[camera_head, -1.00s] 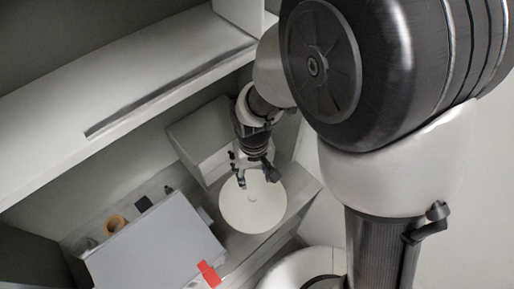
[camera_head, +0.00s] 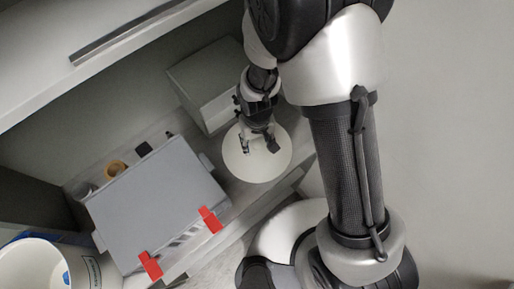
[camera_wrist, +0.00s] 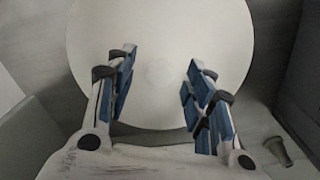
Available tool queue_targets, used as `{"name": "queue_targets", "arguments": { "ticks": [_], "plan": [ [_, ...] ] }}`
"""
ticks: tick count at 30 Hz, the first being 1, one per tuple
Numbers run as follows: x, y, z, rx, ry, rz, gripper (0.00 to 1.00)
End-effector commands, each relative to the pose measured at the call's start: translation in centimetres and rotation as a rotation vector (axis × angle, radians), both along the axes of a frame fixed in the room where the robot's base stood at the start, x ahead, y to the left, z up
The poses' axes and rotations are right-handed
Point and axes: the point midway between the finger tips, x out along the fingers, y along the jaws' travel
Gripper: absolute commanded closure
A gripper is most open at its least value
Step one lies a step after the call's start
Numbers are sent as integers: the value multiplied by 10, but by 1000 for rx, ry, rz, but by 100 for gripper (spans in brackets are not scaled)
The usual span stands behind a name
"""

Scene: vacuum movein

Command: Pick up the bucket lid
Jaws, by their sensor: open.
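The bucket lid (camera_head: 262,170) is a round, cream-white disc lying flat on the shelf in the head view, and it fills the upper middle of the wrist view (camera_wrist: 158,25). A faint round mark shows near its centre. My gripper (camera_head: 258,147) is over the far half of the lid, pointing down. In the wrist view my gripper (camera_wrist: 160,90) has its two blue-padded fingers spread wide with nothing between them. Whether the fingertips touch the lid cannot be told. Part of the lid is hidden behind my gripper in the head view.
A grey case (camera_head: 155,205) with red latches (camera_head: 210,219) lies left of the lid. A white box (camera_head: 207,85) stands behind it. A tape roll (camera_head: 115,169) and small items sit behind the case. A white bucket (camera_head: 45,268) is at lower left. An upper shelf (camera_head: 100,45) overhangs the back.

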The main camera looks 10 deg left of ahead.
Motion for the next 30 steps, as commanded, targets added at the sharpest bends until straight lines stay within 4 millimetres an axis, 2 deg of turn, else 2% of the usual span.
{"name": "queue_targets", "arguments": {
  "ticks": [7, 27, 30],
  "plan": [
    [1, 0, -2, 1, -2, 0, 52],
    [1, 0, -2, 1, -2, 0, 97],
    [1, 0, -2, 1, -2, 0, 100]
  ]
}}
